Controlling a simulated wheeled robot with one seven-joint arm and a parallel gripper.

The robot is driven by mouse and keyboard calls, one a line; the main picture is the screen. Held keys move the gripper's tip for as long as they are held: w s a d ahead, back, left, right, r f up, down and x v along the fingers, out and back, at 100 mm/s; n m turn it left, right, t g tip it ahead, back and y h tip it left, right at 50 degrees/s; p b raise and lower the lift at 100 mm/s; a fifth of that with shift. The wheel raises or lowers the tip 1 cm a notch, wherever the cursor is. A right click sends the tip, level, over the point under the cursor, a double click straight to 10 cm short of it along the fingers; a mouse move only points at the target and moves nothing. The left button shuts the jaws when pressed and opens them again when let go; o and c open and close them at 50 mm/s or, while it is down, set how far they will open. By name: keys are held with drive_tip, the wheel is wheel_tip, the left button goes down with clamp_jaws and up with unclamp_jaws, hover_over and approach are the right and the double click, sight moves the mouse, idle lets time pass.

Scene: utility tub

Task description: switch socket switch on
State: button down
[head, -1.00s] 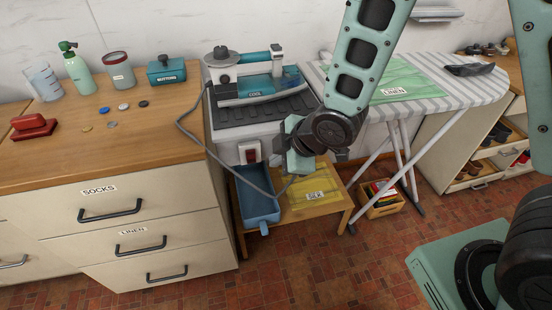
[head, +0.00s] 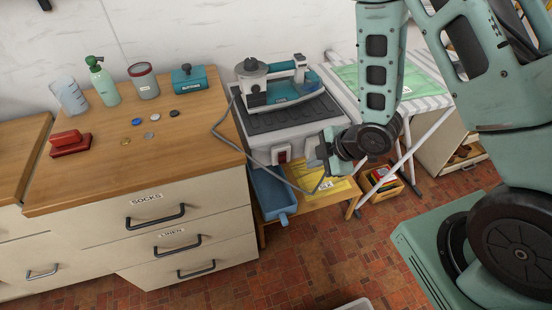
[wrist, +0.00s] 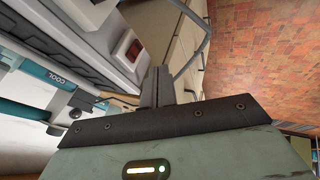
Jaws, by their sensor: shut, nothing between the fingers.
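The socket switch (head: 283,154) is a red rocker in a pale frame on the front face of the grey ironing station (head: 258,145). In the wrist view the switch (wrist: 132,47) shows at the upper left of the fingers, apart from them. Its rocker position is too small to tell. My gripper (head: 322,152) is just right of the switch in the head view, its fingers partly hidden. In the wrist view my gripper (wrist: 157,84) has its two fingers together, with nothing between them.
A teal iron (head: 280,92) rests on the station. Its grey cord (head: 222,125) loops down past the front. A blue tray (head: 270,192) and a yellow cloth (head: 328,190) lie below. The wooden counter (head: 100,175) is at left, the ironing board (head: 425,105) at right.

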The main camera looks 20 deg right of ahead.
sight(282, 158)
drive_tip(key=shift+f, duration=0.1)
drive_tip(key=w+a+f+b, duration=0.3)
drive_tip(key=w+f+b, duration=0.2)
drive_tip(key=w+f, duration=0.3)
drive_tip(key=shift+w+a+f, duration=0.2)
drive_tip(key=shift+a+f, duration=0.1)
idle(0.8)
drive_tip(key=shift+w+f, duration=0.15)
drive_tip(key=shift+w, duration=0.15)
idle(0.4)
